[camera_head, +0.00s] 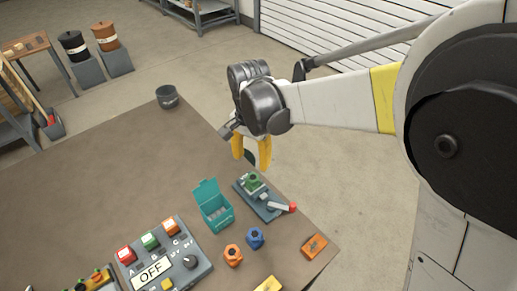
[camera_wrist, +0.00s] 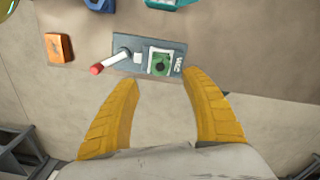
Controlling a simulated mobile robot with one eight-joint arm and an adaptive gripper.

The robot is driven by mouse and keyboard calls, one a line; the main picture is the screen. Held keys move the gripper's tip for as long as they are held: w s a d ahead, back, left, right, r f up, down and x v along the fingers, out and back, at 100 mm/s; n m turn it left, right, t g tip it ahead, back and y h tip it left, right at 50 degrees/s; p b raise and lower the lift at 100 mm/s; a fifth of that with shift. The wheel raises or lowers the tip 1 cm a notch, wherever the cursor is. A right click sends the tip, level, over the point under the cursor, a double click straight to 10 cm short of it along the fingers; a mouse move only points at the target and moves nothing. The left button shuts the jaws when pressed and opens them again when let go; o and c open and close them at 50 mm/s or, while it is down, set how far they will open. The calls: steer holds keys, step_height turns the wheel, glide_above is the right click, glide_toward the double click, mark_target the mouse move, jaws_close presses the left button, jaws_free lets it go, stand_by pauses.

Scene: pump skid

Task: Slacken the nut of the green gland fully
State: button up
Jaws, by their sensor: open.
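The green gland (camera_head: 253,182) stands on a small grey base plate (camera_head: 262,201) near the table's right edge. In the wrist view the green gland (camera_wrist: 160,63) shows from above, with a dark round centre, on the same plate (camera_wrist: 124,44). A lever with a white arm and red tip (camera_head: 292,207) is on that plate; the red tip also shows in the wrist view (camera_wrist: 96,69). My gripper (camera_head: 251,162) has yellow fingers, is open and empty, and hangs above and beyond the gland. In the wrist view its fingers (camera_wrist: 162,85) are spread, with the gland ahead between them.
A teal open box (camera_head: 214,213) stands left of the plate. Blue (camera_head: 255,238) and orange (camera_head: 233,255) fittings and an orange block (camera_head: 314,245) are nearby. A control panel (camera_head: 165,262) reading OFF is at front left. A dark cup (camera_head: 167,96) stands at the table's far edge.

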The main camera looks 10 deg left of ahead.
mark_target(253, 176)
step_height(253, 176, down, 9)
steer(key=b, duration=0.3)
steer(key=shift+w, duration=0.1)
steer(key=c, duration=1.2)
